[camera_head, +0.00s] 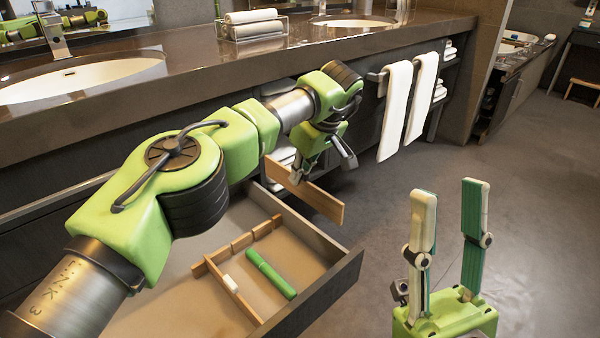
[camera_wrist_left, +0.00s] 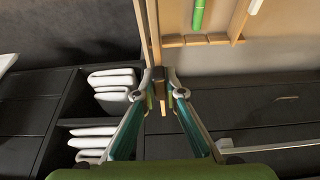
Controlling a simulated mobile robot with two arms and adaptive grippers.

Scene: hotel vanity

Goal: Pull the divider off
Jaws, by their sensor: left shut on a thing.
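The divider (camera_head: 318,203) is a flat wooden board. My left gripper (camera_head: 296,172) is shut on its far end and holds it, tilted, by the open drawer's right wall in the head view. The divider looks raised out of the drawer (camera_head: 318,240), though whether its lower edge touches anything is hard to tell. In the left wrist view, the left fingertips (camera_wrist_left: 160,85) pinch the divider (camera_wrist_left: 153,35), which shows edge-on. My right gripper (camera_head: 450,192) is open and empty, upright to the right of the drawer.
Wooden dividers (camera_head: 232,285) remain in the drawer, with a green stick-like item (camera_head: 270,274) and a small white item (camera_head: 230,284). White towels (camera_head: 394,110) hang at the vanity's front, right of the left gripper. The floor (camera_head: 540,220) at right is clear.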

